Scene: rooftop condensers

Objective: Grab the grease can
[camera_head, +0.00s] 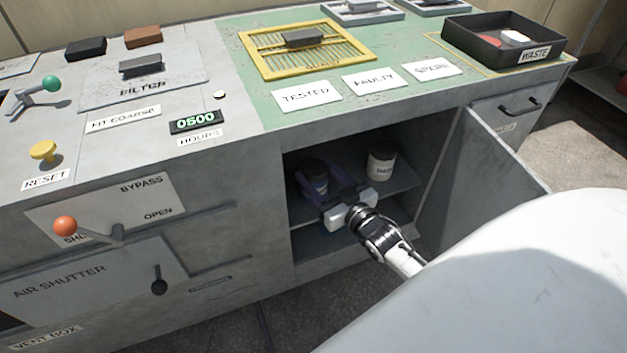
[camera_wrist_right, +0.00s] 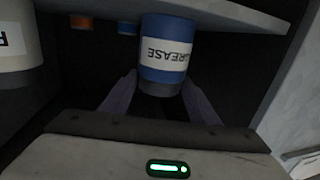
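The grease can (camera_head: 316,184) is dark blue with a white label and stands on the shelf inside the open cabinet. In the right wrist view the can (camera_wrist_right: 165,62) appears upside down, its label reading GREASE. My right gripper (camera_head: 320,176) reaches into the cabinet. Its purple fingers (camera_wrist_right: 160,92) are spread, one on each side of the can. Whether they touch it cannot be told. My left gripper is not in view.
A white-labelled can (camera_head: 381,163) stands to the right on the same shelf; its label is unreadable. The cabinet door (camera_head: 492,165) hangs open on the right.

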